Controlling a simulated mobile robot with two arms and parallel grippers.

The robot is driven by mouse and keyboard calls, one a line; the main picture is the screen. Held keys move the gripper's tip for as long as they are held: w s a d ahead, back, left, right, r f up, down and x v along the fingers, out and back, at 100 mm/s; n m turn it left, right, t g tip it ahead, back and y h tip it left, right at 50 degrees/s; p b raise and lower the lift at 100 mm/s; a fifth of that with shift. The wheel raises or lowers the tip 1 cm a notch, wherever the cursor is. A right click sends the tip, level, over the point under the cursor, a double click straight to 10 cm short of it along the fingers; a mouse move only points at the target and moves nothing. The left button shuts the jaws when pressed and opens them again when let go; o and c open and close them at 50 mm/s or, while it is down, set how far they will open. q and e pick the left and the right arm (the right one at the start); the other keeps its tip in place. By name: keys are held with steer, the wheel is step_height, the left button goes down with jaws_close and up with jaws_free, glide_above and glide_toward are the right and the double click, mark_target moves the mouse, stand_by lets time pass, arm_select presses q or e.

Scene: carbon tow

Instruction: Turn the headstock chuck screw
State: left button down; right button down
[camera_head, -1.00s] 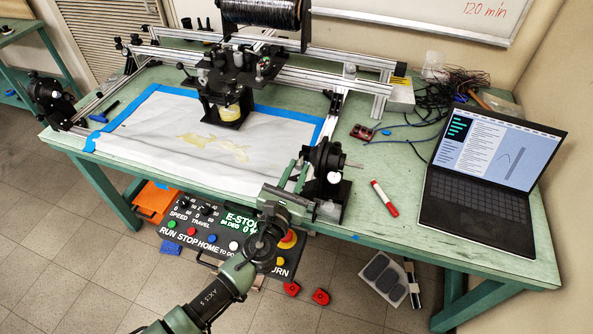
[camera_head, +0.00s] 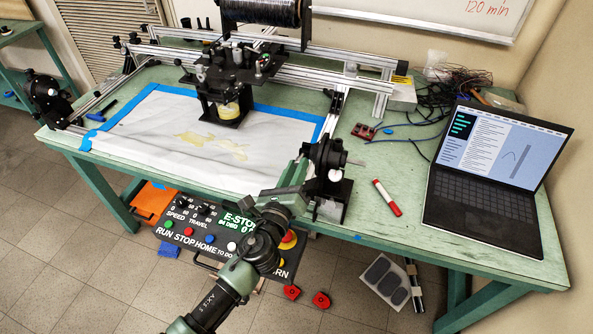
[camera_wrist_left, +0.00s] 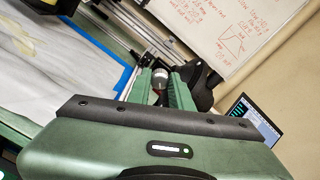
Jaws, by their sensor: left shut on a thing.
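The black headstock (camera_head: 330,185) stands at the front right edge of the green table, with a white knob (camera_head: 335,175) on its front and a thin rod pointing right. My left gripper (camera_head: 300,170) is at the headstock's left side, its green fingers pointing at the chuck. In the left wrist view its two fingers (camera_wrist_left: 160,92) are close around a small grey and dark piece (camera_wrist_left: 160,76), which looks like the chuck screw. The black headstock (camera_wrist_left: 198,90) is just right of the fingers there. The gripper body hides the exact contact. My right gripper is not in view.
A laptop (camera_head: 490,190) and a red marker (camera_head: 387,198) lie right of the headstock. The white sheet (camera_head: 190,140) with blue tape is to the left. A control panel (camera_head: 205,225) hangs under the front edge, partly behind my arm. Rails and a carriage (camera_head: 228,75) stand behind.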

arm_select(q)
steer(key=n, duration=2.1)
steer(key=shift+f, duration=0.15)
steer(key=shift+n, duration=0.3)
steer(key=c, duration=1.5)
jaws_free()
steer(key=shift+c, duration=0.2)
steer(key=shift+s, duration=0.15)
steer(key=b+v, duration=0.1)
steer(key=v, duration=0.6)
steer(key=shift+s, duration=0.25)
